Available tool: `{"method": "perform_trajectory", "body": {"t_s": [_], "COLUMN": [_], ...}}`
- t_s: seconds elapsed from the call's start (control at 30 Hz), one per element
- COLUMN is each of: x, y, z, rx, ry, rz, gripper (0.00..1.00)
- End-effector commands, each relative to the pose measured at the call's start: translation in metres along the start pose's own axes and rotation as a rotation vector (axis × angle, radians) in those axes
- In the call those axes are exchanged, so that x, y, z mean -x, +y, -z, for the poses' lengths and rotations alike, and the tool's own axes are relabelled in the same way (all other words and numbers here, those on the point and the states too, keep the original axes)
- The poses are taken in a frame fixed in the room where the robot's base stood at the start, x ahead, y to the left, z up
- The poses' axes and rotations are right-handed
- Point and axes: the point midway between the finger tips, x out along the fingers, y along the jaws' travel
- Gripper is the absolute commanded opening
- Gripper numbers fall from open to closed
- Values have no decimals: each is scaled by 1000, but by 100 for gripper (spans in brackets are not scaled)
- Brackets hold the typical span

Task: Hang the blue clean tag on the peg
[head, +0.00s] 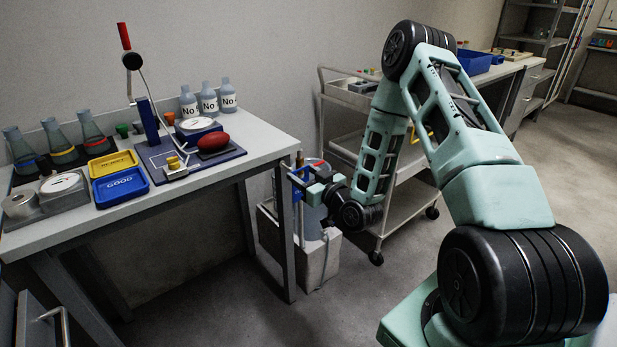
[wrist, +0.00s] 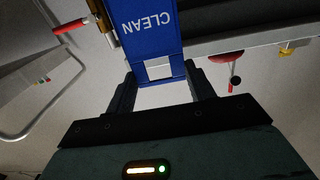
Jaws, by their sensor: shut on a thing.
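The blue tag (wrist: 152,28), marked CLEAN, is in the wrist view, where its lettering appears upside down. A pale square shows near its lower end. My gripper (wrist: 160,88) is shut on that end, with one dark finger on each side. In the head view my gripper (head: 305,184) is beside the table's front right corner, and only a sliver of blue shows there. A brass piece (wrist: 104,22) lies close to the tag's left edge in the wrist view; I cannot tell whether it touches the tag or is the peg.
The table (head: 262,143) holds flasks, bottles, a yellow tray (head: 113,163) and a blue GOOD tray (head: 121,184). A pale bin (head: 318,262) stands below my gripper. A wheeled cart (head: 407,205) stands behind my arm. Open floor lies in front of the table.

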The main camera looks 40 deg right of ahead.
Motion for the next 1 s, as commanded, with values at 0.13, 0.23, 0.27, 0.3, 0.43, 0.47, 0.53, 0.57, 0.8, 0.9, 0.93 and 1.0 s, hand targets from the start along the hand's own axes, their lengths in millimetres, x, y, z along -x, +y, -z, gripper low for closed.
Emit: {"method": "perform_trajectory", "body": {"t_s": [0.13, 0.23, 0.27, 0.3, 0.43, 0.47, 0.53, 0.57, 0.8, 0.9, 0.93, 1.0], "x": [-9, -14, -16, -18, -26, -28, -32, -33, -47, -53, -54, -58], "y": [0, 0, 0, 0, 0, 0, 0, 0, 0, 0, 0, 0], "z": [0, -1, -2, -2, -2, -3, -2, -3, -4, -4, -4, -8], "rx": [0, 0, 0, 0, 0, 0, 0, -1, 0, 0, 0, -1], "ry": [1, 0, 0, 1, 0, 0, 2, 2, 1, 1, 1, 1], "rz": [0, 0, 0, -1, 0, 0, 0, 0, 0, -1, -1, -1], "gripper": [33, 33, 33, 33, 33, 33, 33, 33, 33, 33, 33, 33]}}
